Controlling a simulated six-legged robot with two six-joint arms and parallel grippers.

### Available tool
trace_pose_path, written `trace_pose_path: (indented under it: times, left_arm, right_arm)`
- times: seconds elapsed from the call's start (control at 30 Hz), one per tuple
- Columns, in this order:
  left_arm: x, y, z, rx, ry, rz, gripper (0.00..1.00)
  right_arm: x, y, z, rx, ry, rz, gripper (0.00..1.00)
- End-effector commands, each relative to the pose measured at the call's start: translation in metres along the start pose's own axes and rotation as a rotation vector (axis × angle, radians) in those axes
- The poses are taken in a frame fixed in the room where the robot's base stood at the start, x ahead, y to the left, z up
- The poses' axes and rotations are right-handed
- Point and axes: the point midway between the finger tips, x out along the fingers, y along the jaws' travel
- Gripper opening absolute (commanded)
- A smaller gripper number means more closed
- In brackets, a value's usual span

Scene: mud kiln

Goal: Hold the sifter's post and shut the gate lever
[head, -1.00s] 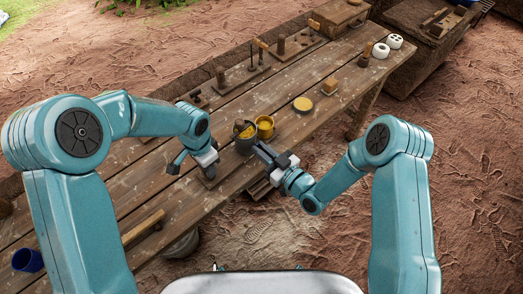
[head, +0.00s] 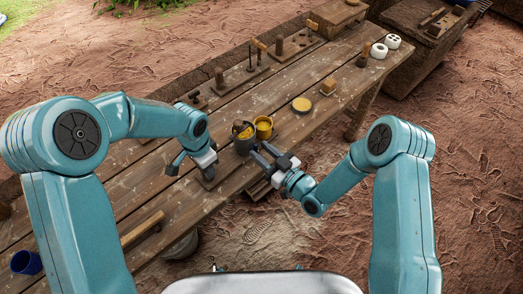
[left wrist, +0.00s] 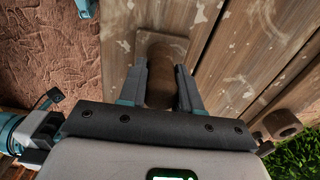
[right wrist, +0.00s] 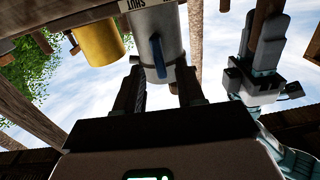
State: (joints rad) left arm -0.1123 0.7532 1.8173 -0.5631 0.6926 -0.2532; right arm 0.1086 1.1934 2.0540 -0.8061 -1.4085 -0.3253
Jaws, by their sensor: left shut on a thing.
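The sifter's brown wooden post (left wrist: 160,75) stands on a wooden block in the left wrist view. My left gripper (left wrist: 160,90) is shut around it, one finger on each side. The grey metal sifter (head: 243,143), with yellow stuff at its top, is right of my left gripper in the head view. In the right wrist view, the grey can (right wrist: 155,25) carries a blue lever (right wrist: 160,60) and a label (right wrist: 132,4) reading SHUT. My right gripper (right wrist: 160,85) is open, its fingers apart on either side below the lever. I cannot tell whether they touch it.
A yellow cup (head: 264,127) stands just behind the sifter. A round yellow disc (head: 301,105) and a small block (head: 328,86) lie farther right on the wooden table (head: 285,150). Peg boards (head: 244,76) line the back edge. A blue cup (head: 27,262) is at lower left.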

Motion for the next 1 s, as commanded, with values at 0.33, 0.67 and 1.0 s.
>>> trace_pose_path:
  times: [0.33, 0.67, 1.0]
  left_arm:
    - [0.000, 0.000, 0.000, 0.000, 0.001, 0.000, 0.00]
    - [0.000, 0.000, 0.000, 0.000, 0.001, 0.000, 0.00]
    - [0.000, 0.000, 0.000, 0.000, 0.001, 0.000, 0.00]
  right_arm:
    - [-0.076, 0.002, 0.000, 0.004, -0.003, 0.006, 0.38]
    - [-0.113, 0.000, 0.000, 0.002, -0.001, 0.001, 0.38]
    - [-0.113, 0.000, -0.002, 0.001, 0.000, 0.000, 0.38]
